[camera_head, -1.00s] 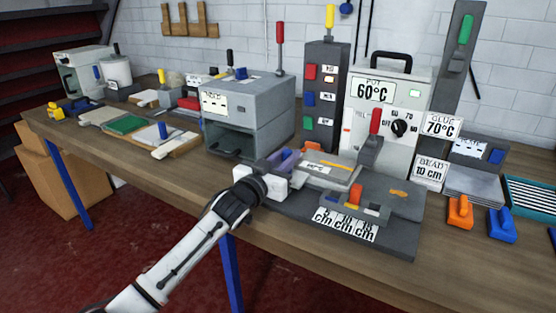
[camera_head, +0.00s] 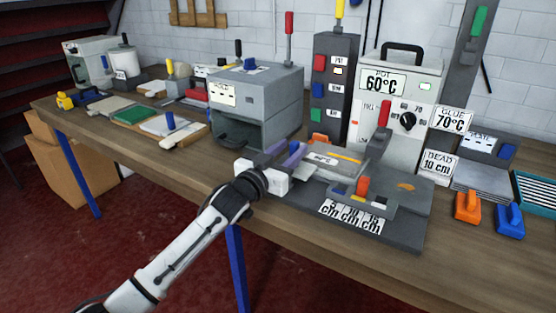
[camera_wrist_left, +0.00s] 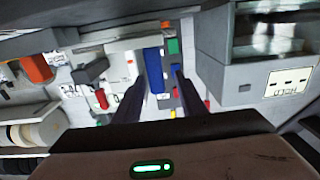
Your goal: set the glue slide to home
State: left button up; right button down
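The grey glue station (camera_head: 405,232) sits near the table's front edge. A slide with an orange knob (camera_head: 362,186) stands on it, above a white scale marked in cm. A purple-blue bar (camera_head: 292,152) is at the station's left end. My left gripper (camera_head: 284,160) reaches in from the left at that bar. In the left wrist view a blue bar (camera_wrist_left: 153,68) lies between my two dark fingers, with a gap showing to the right finger, so the gripper looks open. Whether the left finger touches the bar I cannot tell. My right gripper is not in view.
A grey press box (camera_head: 258,100) stands left of the station. Behind are a dark switch tower (camera_head: 332,128) and the glue pot (camera_head: 385,120) reading 60°C, with a red lever (camera_head: 380,130) in front. Orange (camera_head: 467,206) and blue (camera_head: 510,219) tools lie at right.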

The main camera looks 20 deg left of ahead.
pick_arm(q)
jog(key=s+a, duration=0.1)
jog(key=s, duration=0.7)
jog(key=shift+s+a, duration=0.15)
jog(key=shift+a, duration=0.25)
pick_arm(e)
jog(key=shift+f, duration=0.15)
